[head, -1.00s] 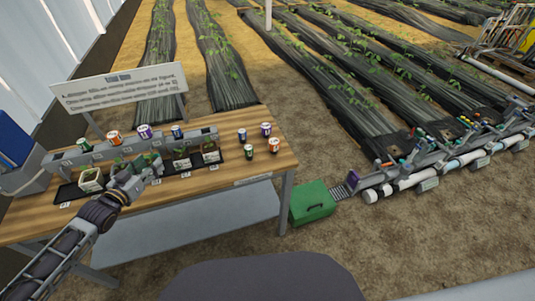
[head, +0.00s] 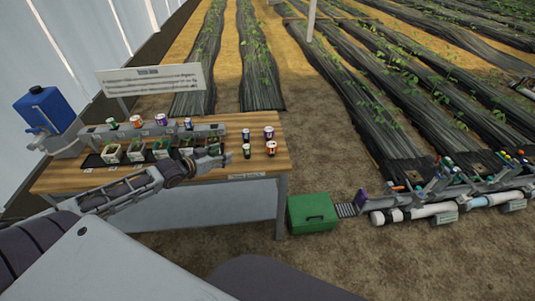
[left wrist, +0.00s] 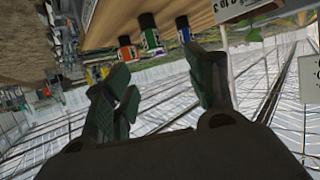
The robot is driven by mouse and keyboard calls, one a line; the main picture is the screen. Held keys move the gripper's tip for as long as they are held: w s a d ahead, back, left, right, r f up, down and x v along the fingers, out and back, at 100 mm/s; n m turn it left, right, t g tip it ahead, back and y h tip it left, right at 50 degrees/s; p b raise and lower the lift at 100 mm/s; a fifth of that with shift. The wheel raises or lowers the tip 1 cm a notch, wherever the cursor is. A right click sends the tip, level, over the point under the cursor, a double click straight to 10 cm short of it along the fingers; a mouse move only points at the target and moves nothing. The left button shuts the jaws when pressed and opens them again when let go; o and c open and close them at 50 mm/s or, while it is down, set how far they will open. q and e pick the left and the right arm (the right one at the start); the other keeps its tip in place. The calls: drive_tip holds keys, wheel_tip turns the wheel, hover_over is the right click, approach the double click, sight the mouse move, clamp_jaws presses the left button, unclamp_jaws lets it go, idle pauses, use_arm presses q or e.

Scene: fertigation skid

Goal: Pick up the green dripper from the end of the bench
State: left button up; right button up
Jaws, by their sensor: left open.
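The green dripper (head: 246,151) is a small dark-capped cylinder standing upright near the right end of the wooden bench (head: 225,170). In the left wrist view a green-banded dripper (left wrist: 151,39) stands beyond the fingers, beside an orange one (left wrist: 127,52) and a blue one (left wrist: 183,29). My left gripper (head: 222,159) is open, just left of the green dripper and apart from it. Its two fingers also show in the left wrist view (left wrist: 162,72), with nothing between them. My right gripper is out of view.
An orange-red dripper (head: 271,148), a purple one (head: 268,132) and a blue one (head: 246,134) stand close by. A grey rack (head: 95,134) with several drippers and potted plants is along the bench's left. A green box (head: 311,212) is on the ground at the right.

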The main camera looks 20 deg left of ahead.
use_arm(q)
drive_tip(key=shift+w+d+f, duration=0.1)
drive_tip(key=shift+w+d, duration=0.1)
drive_tip(key=shift+d, duration=0.2)
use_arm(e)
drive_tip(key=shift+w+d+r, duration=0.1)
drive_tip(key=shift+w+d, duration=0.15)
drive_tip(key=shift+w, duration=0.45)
use_arm(q)
drive_tip(key=shift+w+d, duration=0.1)
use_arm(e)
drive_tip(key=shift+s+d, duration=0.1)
